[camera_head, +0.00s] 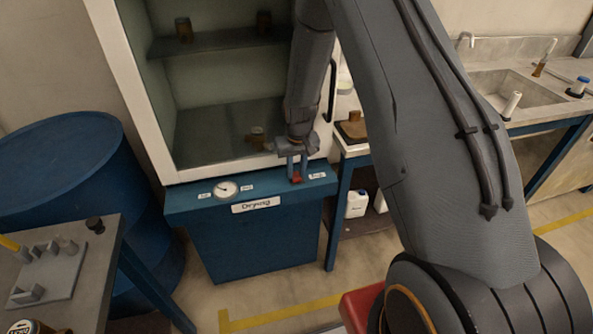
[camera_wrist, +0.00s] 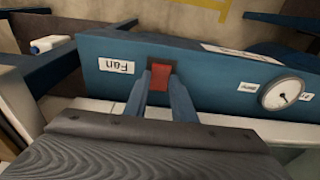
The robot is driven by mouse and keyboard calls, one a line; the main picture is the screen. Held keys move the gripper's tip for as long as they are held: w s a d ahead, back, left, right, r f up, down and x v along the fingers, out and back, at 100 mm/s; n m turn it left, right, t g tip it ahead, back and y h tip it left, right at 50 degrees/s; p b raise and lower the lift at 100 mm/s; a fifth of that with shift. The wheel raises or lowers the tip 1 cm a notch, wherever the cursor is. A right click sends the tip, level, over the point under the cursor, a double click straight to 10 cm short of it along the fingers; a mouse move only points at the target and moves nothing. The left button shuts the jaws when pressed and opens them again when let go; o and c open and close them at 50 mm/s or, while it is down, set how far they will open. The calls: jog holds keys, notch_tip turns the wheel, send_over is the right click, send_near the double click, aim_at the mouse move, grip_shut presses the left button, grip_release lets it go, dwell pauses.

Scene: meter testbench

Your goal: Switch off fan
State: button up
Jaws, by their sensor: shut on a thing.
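The fan switch is a red rocker on the blue front panel of the drying cabinet. In the wrist view the red switch (camera_wrist: 160,77) sits beside a white label reading "Fan" (camera_wrist: 117,66), upside down there. My gripper (camera_wrist: 163,85) has its two blue fingers at either side of the switch, close together and shut on it. In the head view my gripper (camera_head: 297,172) reaches down to the panel's right part, with the red switch (camera_head: 296,179) between its fingertips. Whether the switch is on or off cannot be told.
The cabinet's blue base (camera_head: 255,240) carries a round dial (camera_head: 226,189) and a "Drying" label (camera_head: 256,204). A blue barrel (camera_head: 70,180) stands at the left. A bench with fixtures (camera_head: 60,275) is at the lower left, and a small table (camera_head: 352,150) is right of the cabinet.

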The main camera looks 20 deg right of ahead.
aim_at(297, 178)
jog(key=shift+w+r, duration=0.1)
jog(key=shift+w, duration=0.05)
jog(key=o, duration=1.1)
jog(key=shift+c, duration=0.2)
jog(key=r, duration=0.2)
jog(key=r+b, duration=0.1)
jog(key=r, duration=0.1)
jog(key=s+r+b, duration=0.1)
jog(key=r, duration=0.1)
jog(key=shift+r, duration=0.2)
jog(key=shift+s+r, duration=0.1)
jog(key=shift+r, duration=0.55)
